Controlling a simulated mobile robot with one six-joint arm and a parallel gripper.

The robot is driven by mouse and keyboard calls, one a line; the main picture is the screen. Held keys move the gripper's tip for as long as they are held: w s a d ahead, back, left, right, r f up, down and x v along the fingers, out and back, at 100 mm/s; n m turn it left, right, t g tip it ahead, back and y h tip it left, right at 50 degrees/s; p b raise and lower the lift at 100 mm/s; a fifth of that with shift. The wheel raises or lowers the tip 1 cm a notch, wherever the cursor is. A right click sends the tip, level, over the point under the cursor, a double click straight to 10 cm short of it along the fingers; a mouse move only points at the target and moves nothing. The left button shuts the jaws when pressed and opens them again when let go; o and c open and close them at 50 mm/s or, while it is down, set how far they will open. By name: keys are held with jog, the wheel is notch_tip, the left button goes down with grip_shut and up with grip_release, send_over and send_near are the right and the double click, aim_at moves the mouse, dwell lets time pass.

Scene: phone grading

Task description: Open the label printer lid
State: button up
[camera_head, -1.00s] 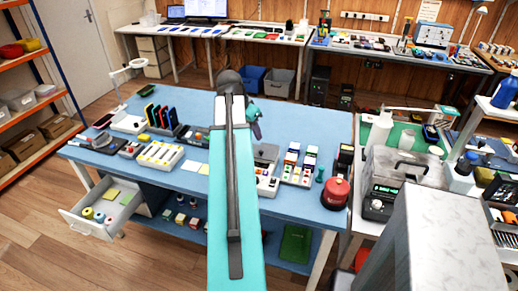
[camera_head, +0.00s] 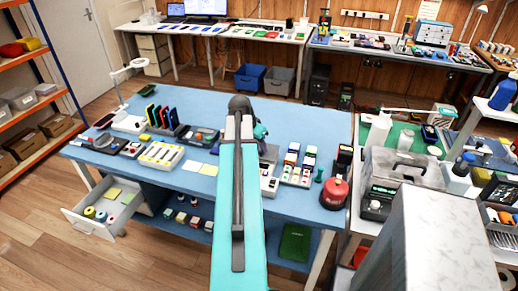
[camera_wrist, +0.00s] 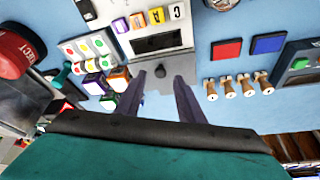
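The label printer appears to be the grey-white device (camera_wrist: 160,60) at the top middle of the wrist view, with a dark slot, coloured lettered buttons and a small dark knob (camera_wrist: 161,73) on its grey lid. The lid looks shut. My gripper (camera_wrist: 160,76) is open and empty; its two fingers stand apart on either side of the knob. I cannot tell whether they touch the lid. In the head view the device's button panel (camera_head: 268,186) shows beside my arm, which hides much of the device and most of the gripper.
Coloured boxes (camera_wrist: 108,82), a red round container (camera_wrist: 18,50) and a row of wooden pegs (camera_wrist: 238,87) flank the device. Red (camera_wrist: 227,49) and blue (camera_wrist: 268,43) squares lie nearby on the blue table (camera_head: 225,183). An open drawer (camera_head: 92,222) juts out at the front left.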

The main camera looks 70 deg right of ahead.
jog(key=shift+x, duration=1.15)
